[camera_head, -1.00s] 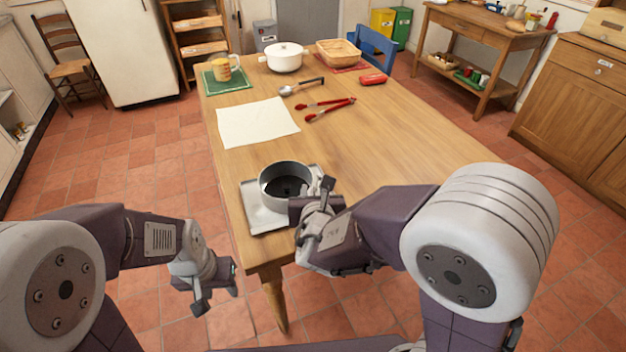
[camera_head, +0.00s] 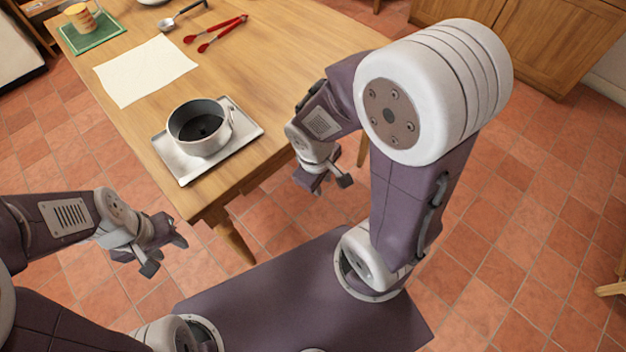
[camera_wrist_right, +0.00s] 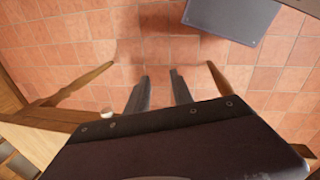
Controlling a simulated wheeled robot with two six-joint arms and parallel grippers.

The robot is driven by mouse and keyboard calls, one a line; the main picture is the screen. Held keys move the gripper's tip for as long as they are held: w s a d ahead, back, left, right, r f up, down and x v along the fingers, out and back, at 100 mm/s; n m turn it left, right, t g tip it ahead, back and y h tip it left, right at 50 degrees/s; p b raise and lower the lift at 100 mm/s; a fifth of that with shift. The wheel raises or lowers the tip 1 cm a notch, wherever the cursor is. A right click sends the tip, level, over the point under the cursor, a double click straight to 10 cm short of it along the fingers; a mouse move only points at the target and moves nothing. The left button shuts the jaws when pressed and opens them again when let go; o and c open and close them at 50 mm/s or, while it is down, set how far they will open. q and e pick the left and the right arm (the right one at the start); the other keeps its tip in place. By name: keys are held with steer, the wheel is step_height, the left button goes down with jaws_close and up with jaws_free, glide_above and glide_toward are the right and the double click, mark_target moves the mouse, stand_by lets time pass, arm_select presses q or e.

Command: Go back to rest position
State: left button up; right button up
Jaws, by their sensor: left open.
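My left gripper (camera_head: 165,256) is open and empty, in front of the table's near left corner at the left of the head view. My right gripper (camera_head: 328,183) is open and empty, beyond the table's near right edge and right of the pot. In the right wrist view its two fingers (camera_wrist_right: 160,92) stand apart above the tiled floor, with nothing between them. The grey pot (camera_head: 200,128) stands upright on a silver tray (camera_head: 246,131) near the table's near end, apart from both grippers.
Open tiled floor (camera_head: 520,220) lies to the right.

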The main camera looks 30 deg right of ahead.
steer(key=m, duration=0.2)
steer(key=a+m+y, duration=0.1)
steer(key=m, duration=0.1)
steer(key=m+y, duration=0.1)
steer(key=m, duration=0.1)
steer(key=shift+w+a, duration=0.2)
steer(key=shift+a, duration=0.1)
step_height(320, 180, up, 17)
steer(key=p, duration=1.7)
steer(key=shift+r, duration=0.2)
